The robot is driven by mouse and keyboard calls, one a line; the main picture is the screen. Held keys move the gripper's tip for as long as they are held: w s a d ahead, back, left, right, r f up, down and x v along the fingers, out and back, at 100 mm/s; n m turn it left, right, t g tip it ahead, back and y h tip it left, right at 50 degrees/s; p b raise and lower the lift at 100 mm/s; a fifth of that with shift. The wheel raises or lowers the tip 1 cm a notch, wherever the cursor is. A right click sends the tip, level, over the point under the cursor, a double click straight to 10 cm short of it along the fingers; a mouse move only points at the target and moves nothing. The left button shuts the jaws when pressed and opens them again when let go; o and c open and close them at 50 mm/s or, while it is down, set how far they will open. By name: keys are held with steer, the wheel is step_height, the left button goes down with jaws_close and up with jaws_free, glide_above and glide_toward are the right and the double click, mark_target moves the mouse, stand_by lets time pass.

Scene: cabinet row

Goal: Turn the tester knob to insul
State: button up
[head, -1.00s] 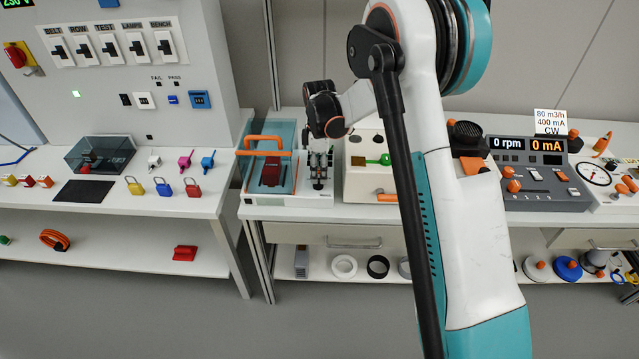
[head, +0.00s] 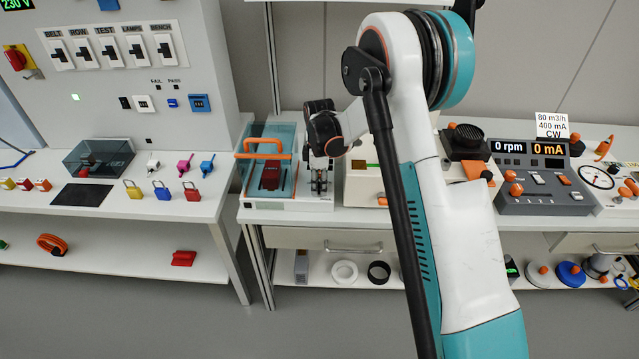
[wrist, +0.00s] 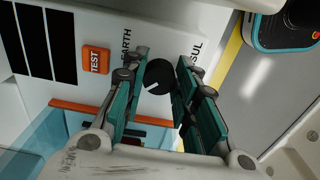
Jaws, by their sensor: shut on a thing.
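The tester knob (wrist: 158,76) is round and black on the tester's pale panel. It sits between the words EARTH and a partly hidden label ending in SUL. A light line shows on the knob, but I cannot tell surely which label it points to. My gripper (wrist: 160,62) is shut on the knob, with a green-padded finger on each side. In the head view my gripper (head: 319,183) is at the right part of the white tester (head: 270,205), and the knob is hidden there.
An orange TEST button (wrist: 95,60) lies left of the knob in the wrist view. The tester has a clear blue cover with an orange handle (head: 263,142). A beige box (head: 365,190) stands close on its right. A grey control panel (head: 540,185) is further right.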

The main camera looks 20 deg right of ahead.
steer(key=shift+m, duration=0.3)
steer(key=m, duration=0.5)
steer(key=shift+s+m, duration=0.1)
steer(key=shift+m, duration=0.2)
steer(key=m, duration=0.6)
steer(key=shift+a, duration=0.15)
steer(key=m, duration=0.5)
steer(key=shift+a+m, duration=0.1)
steer(key=shift+m, duration=0.3)
steer(key=m, duration=0.5)
steer(key=shift+a+m, duration=0.1)
steer(key=shift+m, duration=0.3)
steer(key=o, duration=1)
steer(key=shift+o, duration=0.2)
steer(key=shift+r, duration=0.15)
